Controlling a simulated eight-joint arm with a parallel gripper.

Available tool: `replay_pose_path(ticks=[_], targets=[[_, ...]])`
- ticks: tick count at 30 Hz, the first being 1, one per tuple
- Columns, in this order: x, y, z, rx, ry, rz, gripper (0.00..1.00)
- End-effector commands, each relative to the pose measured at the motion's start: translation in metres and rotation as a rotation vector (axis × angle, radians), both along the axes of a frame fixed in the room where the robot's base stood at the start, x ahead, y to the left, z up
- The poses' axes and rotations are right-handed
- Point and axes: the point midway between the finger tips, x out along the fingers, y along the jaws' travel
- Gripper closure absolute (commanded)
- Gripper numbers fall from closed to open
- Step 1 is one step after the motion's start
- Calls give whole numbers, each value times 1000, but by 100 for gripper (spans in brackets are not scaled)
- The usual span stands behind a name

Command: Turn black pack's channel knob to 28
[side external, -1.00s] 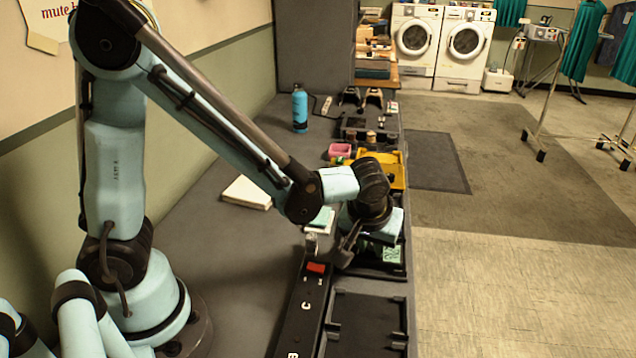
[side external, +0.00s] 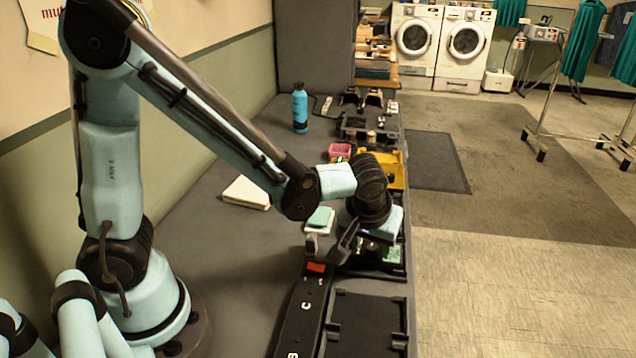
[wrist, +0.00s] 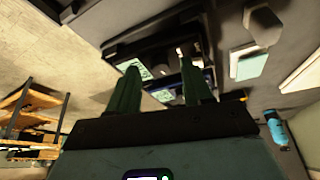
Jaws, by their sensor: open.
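My gripper (side external: 346,246) hangs low over the table edge, pointing down; its two green fingers (wrist: 160,82) are apart with nothing held between them in the wrist view. A dark pack with a green lit display (wrist: 140,68) lies beyond the fingertips. A second dark pack with green on it (wrist: 165,95) shows between the fingers, partly covered by them. In the side view, a green-marked pack (side external: 391,253) sits just right of my gripper. I cannot tell which pack is the black one. The channel knob and its number are not readable, and no contact shows.
A black lettered strip (side external: 306,306) with a red piece and an empty black tray (side external: 366,322) lie in front. Green-topped pads (side external: 320,217), a notepad (side external: 246,193), a blue bottle (side external: 300,108) and a yellow tray (side external: 396,172) stand around.

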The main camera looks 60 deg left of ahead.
Motion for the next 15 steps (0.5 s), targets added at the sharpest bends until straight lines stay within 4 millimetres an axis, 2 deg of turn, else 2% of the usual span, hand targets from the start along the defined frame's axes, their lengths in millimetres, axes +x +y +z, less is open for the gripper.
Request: replay_pose_path(ticks=[15], targets=[[-25, -13, 65, 0, 1, -2, 50]])
